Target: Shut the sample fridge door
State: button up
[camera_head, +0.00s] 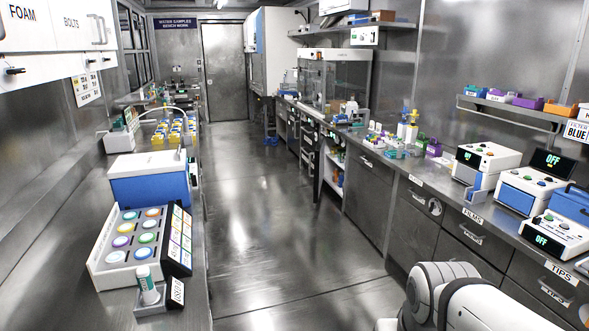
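No door is clearly labelled as the sample fridge. Under the right-hand counter, an open compartment (334,174) shows light shelves with small coloured items. A narrow upright panel (318,165) stands at its left side, sticking out toward the aisle; it may be the swung-open fridge door, but it is too small to be sure. A tall white and blue cabinet (271,48) stands farther back on the right. My gripper is not in view; only a white link of my arm shows at the bottom right, well nearer than the compartment.
The aisle floor (262,215) is clear up to the closed far door (224,72). The left bench holds a button panel (140,240) and a blue and white box (150,180). Drawers (470,240) line the right counter, with several devices on top.

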aim_at(316, 167)
jog(key=u, duration=0.5)
jog(key=i, duration=6.3)
jog(key=z, duration=1.3)
